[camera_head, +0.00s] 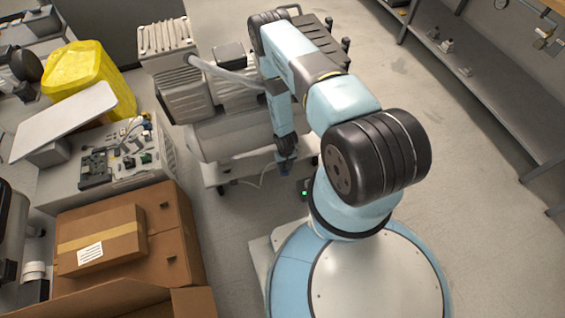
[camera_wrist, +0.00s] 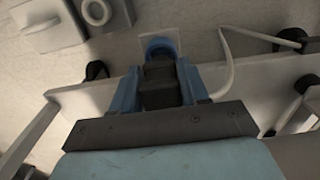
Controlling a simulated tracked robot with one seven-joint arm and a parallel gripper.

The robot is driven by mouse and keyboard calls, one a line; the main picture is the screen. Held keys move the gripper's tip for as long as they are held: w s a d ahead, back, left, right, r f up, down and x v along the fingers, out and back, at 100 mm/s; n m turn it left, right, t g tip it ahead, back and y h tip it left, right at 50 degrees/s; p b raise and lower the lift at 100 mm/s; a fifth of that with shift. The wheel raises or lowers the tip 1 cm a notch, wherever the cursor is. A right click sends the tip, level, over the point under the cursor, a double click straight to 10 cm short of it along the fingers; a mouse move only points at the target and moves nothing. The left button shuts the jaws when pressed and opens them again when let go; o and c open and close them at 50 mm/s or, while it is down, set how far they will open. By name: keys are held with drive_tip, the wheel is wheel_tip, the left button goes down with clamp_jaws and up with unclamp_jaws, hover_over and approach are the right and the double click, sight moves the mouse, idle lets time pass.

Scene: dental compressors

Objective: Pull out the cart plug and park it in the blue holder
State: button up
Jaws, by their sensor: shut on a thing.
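My gripper (camera_wrist: 160,82) is shut on a dark, stepped block between its blue fingers, which I take to be the cart plug (camera_wrist: 159,94). Just beyond the fingertips is a round blue piece (camera_wrist: 160,46) in front of a pale square plate, perhaps the blue holder. I cannot tell whether the plug touches it. A white cable (camera_wrist: 228,62) curves beside the right finger. In the head view my gripper (camera_head: 286,167) is low beside the compressor cart (camera_head: 225,140), and a pale cable (camera_head: 255,183) hangs near it. The plug is too small to make out there.
A small dark box with a green light (camera_head: 304,190) is near my base. A grey fixture with a white ring (camera_wrist: 97,12) is at the wrist view's upper left. Cardboard boxes (camera_head: 100,240) stand left, a shelf (camera_head: 480,90) right. Floor is clear between shelf and arm.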

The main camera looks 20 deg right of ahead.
drive_tip(key=shift+f, duration=1.1)
drive_tip(key=shift+f, duration=0.55)
idle(0.9)
drive_tip(key=o, duration=0.8)
drive_tip(key=shift+r, duration=5.5)
